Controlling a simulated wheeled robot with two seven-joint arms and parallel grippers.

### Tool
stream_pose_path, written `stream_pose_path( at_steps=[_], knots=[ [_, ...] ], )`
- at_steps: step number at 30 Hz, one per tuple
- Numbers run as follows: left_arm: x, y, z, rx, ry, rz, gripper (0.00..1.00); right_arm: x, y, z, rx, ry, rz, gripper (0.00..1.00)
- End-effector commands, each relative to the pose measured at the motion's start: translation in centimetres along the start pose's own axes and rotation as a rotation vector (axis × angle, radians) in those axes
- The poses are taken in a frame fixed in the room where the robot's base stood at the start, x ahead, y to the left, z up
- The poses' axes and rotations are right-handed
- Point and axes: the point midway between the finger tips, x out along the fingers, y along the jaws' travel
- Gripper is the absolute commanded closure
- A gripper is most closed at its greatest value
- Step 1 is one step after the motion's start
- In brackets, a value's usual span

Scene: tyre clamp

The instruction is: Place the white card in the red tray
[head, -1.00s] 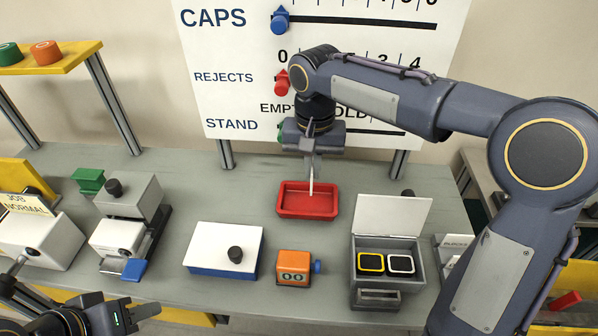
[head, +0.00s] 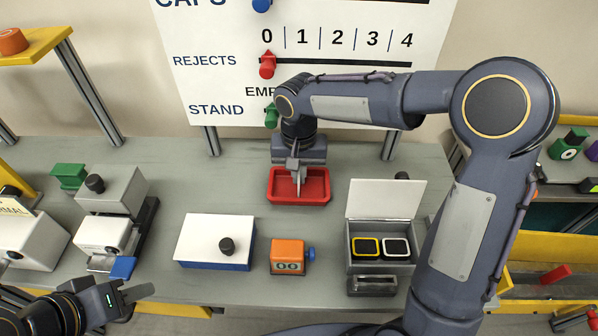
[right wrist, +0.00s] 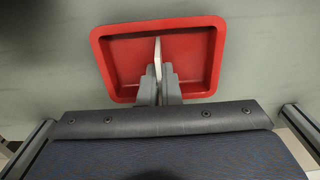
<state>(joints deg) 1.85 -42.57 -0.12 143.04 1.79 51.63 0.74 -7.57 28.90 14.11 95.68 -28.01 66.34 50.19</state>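The white card (right wrist: 157,58) is thin and seen nearly edge-on, standing up between the fingers of my right gripper (right wrist: 159,86) in the right wrist view. The red tray (right wrist: 212,62) is a shallow rectangle directly below it. In the head view, my right gripper (head: 296,167) points down over the red tray (head: 274,190), and the card (head: 299,186) hangs within the tray's outline. Whether its lower edge touches the tray floor is unclear. My left gripper (head: 135,289) is open and empty at the lower left, away from the tray.
A white-topped blue box (head: 205,240), an orange counter block (head: 287,254) and an open grey case (head: 353,235) stand in front of the tray. A grey clamp device (head: 112,190) is at left. A scale board (head: 330,75) rises behind the table.

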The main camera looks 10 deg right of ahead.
Motion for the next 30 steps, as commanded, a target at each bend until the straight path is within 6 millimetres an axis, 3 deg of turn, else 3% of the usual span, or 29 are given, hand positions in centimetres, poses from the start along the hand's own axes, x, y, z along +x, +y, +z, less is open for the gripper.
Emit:
stream_pose_path(
  at_steps=[9, 12, 15, 23, 26, 30],
  knots=[
    [0.3, -0.2, 0.2, 0.0, 0.0, 0.0, 0.64, 0.5, 0.0, 0.0, 0.0, 0.0, 0.001, 1.0],
    [0.2, -0.1, 0.1, 0.0, 0.0, 0.0, 0.64, 0.3, 0.0, 0.0, 0.0, 0.0, 0.001, 0.83],
    [0.2, -0.1, 0.1, 0.0, 0.0, 0.0, 0.64, 0.3, 0.0, 0.0, 0.0, 0.0, 0.001, 0.75],
    [0.1, 0.0, 0.0, 0.0, 0.0, 0.0, 0.64, 0.1, 0.0, 0.0, 0.0, 0.0, 0.0, 0.75],
    [-0.1, 0.0, 0.0, 0.0, 0.0, 0.0, 0.64, -0.6, 0.0, 0.0, 0.0, 0.002, 0.0, 0.75],
    [-0.1, 0.0, -0.1, 0.0, 0.0, 0.0, 0.64, -3.0, 0.0, -0.1, 0.001, 0.006, -0.002, 0.75]
  ],
)
